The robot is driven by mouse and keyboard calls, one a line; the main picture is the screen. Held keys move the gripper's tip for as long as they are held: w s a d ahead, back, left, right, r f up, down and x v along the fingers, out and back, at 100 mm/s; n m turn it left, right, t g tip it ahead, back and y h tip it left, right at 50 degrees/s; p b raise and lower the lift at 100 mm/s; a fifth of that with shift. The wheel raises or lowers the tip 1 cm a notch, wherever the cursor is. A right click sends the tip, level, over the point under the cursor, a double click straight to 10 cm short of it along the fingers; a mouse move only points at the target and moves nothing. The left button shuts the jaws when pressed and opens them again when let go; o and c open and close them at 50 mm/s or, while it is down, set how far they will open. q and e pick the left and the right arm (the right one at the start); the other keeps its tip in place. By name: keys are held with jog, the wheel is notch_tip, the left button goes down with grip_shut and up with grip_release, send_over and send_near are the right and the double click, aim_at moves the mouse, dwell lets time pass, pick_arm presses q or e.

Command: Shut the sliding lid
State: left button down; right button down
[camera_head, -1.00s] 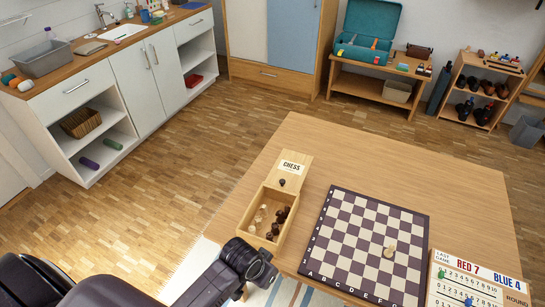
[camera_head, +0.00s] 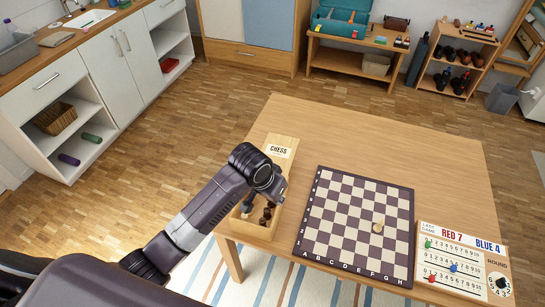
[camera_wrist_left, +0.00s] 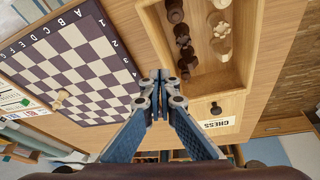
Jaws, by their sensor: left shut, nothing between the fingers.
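The wooden chess box (camera_head: 250,229) sits on the table left of the chessboard. Its sliding lid (camera_head: 281,141), with a white CHESS label, is partly open toward the far end. In the left wrist view the lid (camera_wrist_left: 237,106) shows a dark knob (camera_wrist_left: 215,109) near its edge, beside the open compartment. Dark and light chess pieces (camera_wrist_left: 181,36) lie in that compartment. My left gripper (camera_wrist_left: 160,76) is shut and empty. Its tips appear beside the box's long side, nearest the board, apart from the knob. In the head view my left arm hides the knob and part of the box.
The chessboard (camera_head: 350,221) lies right of the box with one light piece (camera_head: 378,227) on it. The table (camera_head: 330,128) is clear beyond the board. Cabinets and shelves are farther off.

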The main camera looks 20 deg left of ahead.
pick_arm(q)
jog(key=w+a+r+n+y, duration=0.1)
jog(key=w+a+r, duration=0.2)
jog(key=w+r, duration=0.35)
jog(key=w+a+r+n, duration=0.1)
jog(key=w+a+r, duration=0.2)
jog(key=w, duration=0.6)
jog(key=p, duration=0.1)
send_over(273, 157)
jog(key=d, duration=0.2)
jog(key=f, duration=0.8)
jog(key=shift+s+a+f, duration=0.15)
jog(key=shift+s+f, duration=0.05)
jog(key=shift+f, duration=0.1)
jog(key=shift+f+p, duration=0.25)
jog(key=shift+p, duration=0.05)
jog(key=s+p, duration=0.2)
jog(key=shift+s+a+f, duration=0.2)
jog(key=shift+s, duration=0.2)
jog(key=shift+s+f+p, duration=0.2)
jog(key=shift+s+p, duration=0.2)
jog(key=shift+s, duration=0.1)
jog(key=shift+w, duration=0.1)
jog(key=shift+f, duration=0.1)
